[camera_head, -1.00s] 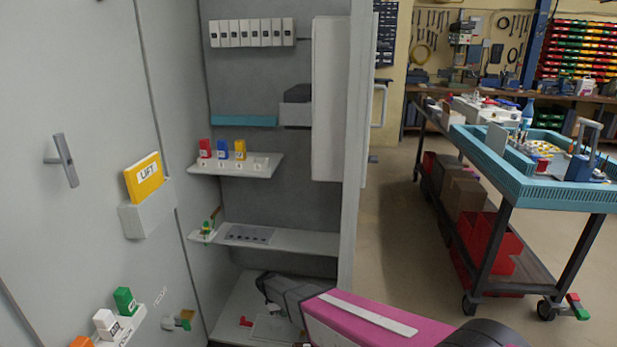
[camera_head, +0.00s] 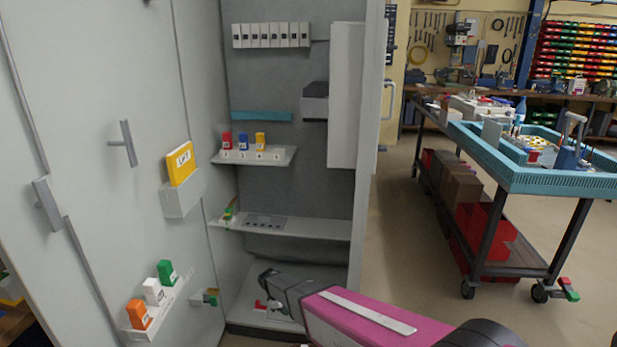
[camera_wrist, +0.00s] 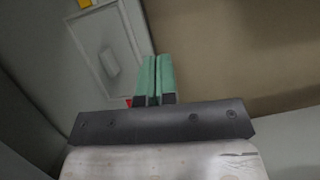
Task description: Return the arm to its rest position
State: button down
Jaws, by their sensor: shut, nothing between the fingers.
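My gripper (camera_wrist: 156,76) shows in the wrist view with its two green fingers side by side, shut and empty. They point over a brown floor area and the edge of a grey surface. In the head view my pink and dark arm reaches in from the bottom right. Its dark end is low in front of the open grey cabinet (camera_head: 290,190), by the bottom shelf. A small red piece (camera_head: 260,305) lies on the bottom shelf beside my arm's end.
The cabinet's upper shelf (camera_head: 285,156) carries red, blue and yellow blocks. The middle shelf (camera_head: 310,228) holds a dark plate. The door at left bears a yellow booklet (camera_head: 180,163) and a ledge with orange, white and green blocks. A trolley (camera_head: 590,182) stands right, with open floor between.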

jog(key=s+d+r+m+y, duration=0.1)
jog(key=s+d+r+m, duration=0.2)
jog(key=d+r, duration=0.6)
jog(key=s+d+r+m+y, duration=0.1)
jog(key=s+d+r+m, duration=0.3)
jog(key=d+r+m, duration=0.3)
jog(key=s+d+r+m+y, duration=0.2)
jog(key=s+d+r+m, duration=0.2)
jog(key=d+r, duration=0.7)
jog(key=shift+d+m+t, duration=0.4)
jog(key=shift+d+m, duration=0.3)
jog(key=shift+d, duration=0.1)
